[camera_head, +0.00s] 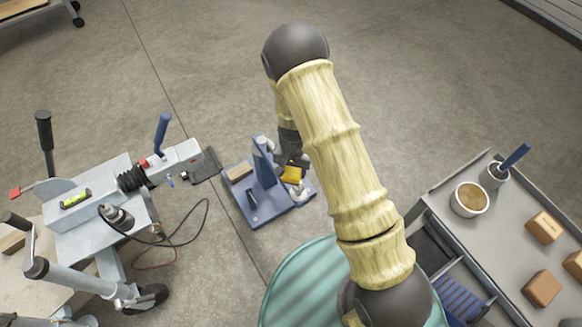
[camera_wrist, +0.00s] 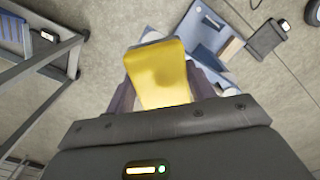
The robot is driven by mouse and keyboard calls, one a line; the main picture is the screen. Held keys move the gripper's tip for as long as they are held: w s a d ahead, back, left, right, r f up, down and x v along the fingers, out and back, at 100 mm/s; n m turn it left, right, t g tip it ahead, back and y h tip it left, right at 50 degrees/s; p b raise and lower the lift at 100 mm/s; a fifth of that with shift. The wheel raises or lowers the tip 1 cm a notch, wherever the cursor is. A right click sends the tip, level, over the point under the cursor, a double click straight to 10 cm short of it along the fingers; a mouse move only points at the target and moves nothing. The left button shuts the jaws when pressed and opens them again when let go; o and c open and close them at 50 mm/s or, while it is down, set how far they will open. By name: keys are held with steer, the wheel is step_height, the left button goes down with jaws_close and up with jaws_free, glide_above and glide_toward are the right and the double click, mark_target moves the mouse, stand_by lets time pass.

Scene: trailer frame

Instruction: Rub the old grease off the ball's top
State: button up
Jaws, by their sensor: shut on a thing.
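My gripper (camera_head: 289,160) is shut on a yellow block-shaped pad (camera_head: 292,174), which also shows in the wrist view (camera_wrist: 160,75). The pad is close above a pale grey, rounded part (camera_head: 299,192) that looks like the ball, on the right of a blue stand (camera_head: 263,165). I cannot tell whether the pad touches it. In the wrist view the pad hides the ball, and part of the blue stand (camera_wrist: 210,35) shows behind it. Any grease on the ball's top is not visible.
The grey trailer coupling (camera_head: 180,157) stands left of the stand, with a dark cable hanging near it. Floor behind is clear.

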stand_by(0.4)
steer(key=w+d+r+n, duration=0.2)
steer(key=w+d+r, duration=0.2)
steer(key=d+r, duration=0.6)
steer(key=d, duration=0.5)
steer(key=shift+r+n, duration=0.35)
steer(key=shift+n, duration=0.05)
